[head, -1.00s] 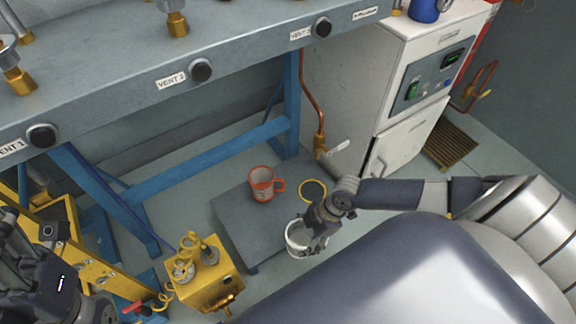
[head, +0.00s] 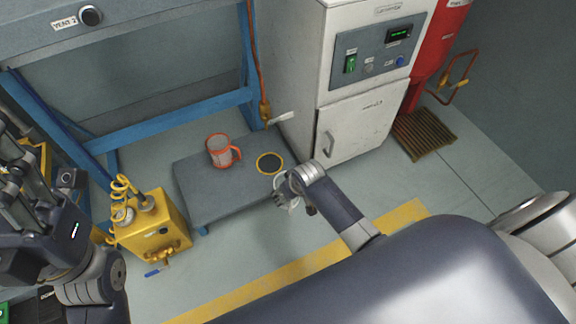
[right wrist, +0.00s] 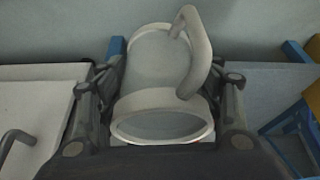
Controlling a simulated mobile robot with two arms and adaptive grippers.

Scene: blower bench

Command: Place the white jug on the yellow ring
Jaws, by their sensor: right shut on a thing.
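The white jug (right wrist: 160,80) is between the fingers of my right gripper (right wrist: 158,110), which is shut on it; its handle rises at the upper right in the right wrist view. In the head view the right gripper (head: 287,190) mostly hides the jug (head: 293,204), beside the front right edge of the low grey table. The yellow ring (head: 270,163) lies flat on that table (head: 215,195), just behind the gripper, with a dark centre. My left gripper (head: 40,205) is at the left edge of the head view; its fingers are not clear.
A yellow box (head: 150,228) with fittings stands on the floor to the left. A white cabinet (head: 350,130) stands behind to the right. A copper pipe with a valve (head: 266,112) hangs behind the ring.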

